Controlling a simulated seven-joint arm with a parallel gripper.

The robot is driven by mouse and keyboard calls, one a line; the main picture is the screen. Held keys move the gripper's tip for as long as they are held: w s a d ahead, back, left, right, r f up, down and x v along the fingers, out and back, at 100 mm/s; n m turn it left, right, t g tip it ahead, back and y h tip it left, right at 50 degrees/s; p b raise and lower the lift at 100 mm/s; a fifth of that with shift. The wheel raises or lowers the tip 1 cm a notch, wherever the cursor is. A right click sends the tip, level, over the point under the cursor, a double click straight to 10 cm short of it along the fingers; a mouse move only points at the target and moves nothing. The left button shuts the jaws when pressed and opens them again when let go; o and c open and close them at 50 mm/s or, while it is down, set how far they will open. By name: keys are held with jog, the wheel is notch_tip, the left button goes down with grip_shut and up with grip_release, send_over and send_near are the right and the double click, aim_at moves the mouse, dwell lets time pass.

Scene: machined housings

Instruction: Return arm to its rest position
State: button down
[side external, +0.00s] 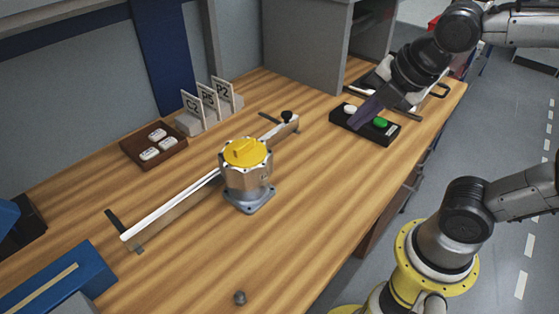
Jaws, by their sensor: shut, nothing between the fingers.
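My gripper (365,115) is at the end of my dark arm, on the right side of the bench. Its fingers are shut and hold nothing. The fingertips point down to the left, at or just above the black button box (392,139). From this view I cannot tell whether they touch it. The box has a white button (350,108) and a green button (380,122). The machined housing (246,180) with a yellow cap (245,152) stands upright near the middle of the bench, well apart from my gripper.
A long metal rail (172,208) lies behind the housing. A brown tray (175,154) of white pieces and a stand with tags (213,100) are at the back. A grey cabinet (305,45) rises behind the button box. A small dark knob (239,297) lies in front. The bench's front right is clear.

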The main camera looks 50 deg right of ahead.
jog(key=s+f+m, duration=0.1)
jog(key=s+m, duration=0.5)
jog(key=m, duration=1.3)
jog(key=shift+s+d+f+m, duration=0.3)
jog(key=shift+d+f+m, duration=0.1)
